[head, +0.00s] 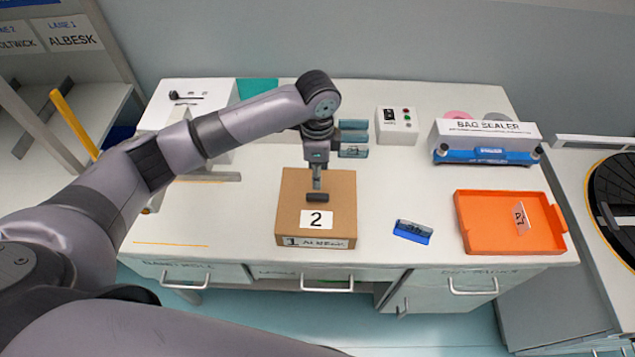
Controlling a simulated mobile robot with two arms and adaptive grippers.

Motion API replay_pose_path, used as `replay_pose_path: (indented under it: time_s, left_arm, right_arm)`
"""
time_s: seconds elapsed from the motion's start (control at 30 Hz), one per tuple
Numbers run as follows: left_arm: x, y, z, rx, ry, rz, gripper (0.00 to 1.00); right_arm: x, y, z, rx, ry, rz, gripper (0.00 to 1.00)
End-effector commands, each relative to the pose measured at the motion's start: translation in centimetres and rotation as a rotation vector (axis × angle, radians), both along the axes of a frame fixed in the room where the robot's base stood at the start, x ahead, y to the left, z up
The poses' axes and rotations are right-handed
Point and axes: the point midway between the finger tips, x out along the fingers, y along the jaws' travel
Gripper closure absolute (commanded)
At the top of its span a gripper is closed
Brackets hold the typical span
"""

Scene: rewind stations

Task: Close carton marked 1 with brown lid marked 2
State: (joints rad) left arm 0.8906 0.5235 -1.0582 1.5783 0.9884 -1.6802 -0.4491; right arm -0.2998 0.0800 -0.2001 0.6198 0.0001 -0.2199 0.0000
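The carton (290,224) marked 1 and ALBESK stands near the middle of the bench. The brown lid (338,190) marked 2 is on its top and appears to lie flat over it. A dark handle (317,198) rises from the lid. My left gripper (317,186) points down right at the handle. Its fingers overlap in this view, so whether they are shut on the handle cannot be told. My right gripper is not in view.
A blue tool (413,232) lies right of the carton. Further right is an orange tray (488,244) with a small tag (521,217) in it. A bag sealer (487,140) and a control box (396,125) stand behind. The bench left of the carton is mostly clear.

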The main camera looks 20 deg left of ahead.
Motion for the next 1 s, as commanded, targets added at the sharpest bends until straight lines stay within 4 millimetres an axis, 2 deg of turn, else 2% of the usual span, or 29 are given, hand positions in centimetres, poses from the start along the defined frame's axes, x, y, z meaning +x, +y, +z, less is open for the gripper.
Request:
replay_pose_path:
  time_s: [0.13,0.33,0.83,0.93,1.0]
  left_arm:
    - [0.1,0.0,2.0,-0.001,-0.001,0.001,0.62]
    - [0.0,0.0,2.8,0.000,0.001,0.001,0.62]
    - [-0.1,-0.1,2.7,-0.001,0.002,0.001,0.62]
    - [-1.0,-1.0,1.9,-0.021,0.000,-0.001,0.62]
    - [-2.3,-2.4,0.8,-0.051,-0.005,0.004,0.62]
  right_arm:
    - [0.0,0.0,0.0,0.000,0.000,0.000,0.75]
    - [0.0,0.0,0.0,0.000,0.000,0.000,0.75]
    - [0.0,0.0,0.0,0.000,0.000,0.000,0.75]
    - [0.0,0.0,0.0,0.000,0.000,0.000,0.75]
    - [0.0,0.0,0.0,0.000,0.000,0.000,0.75]
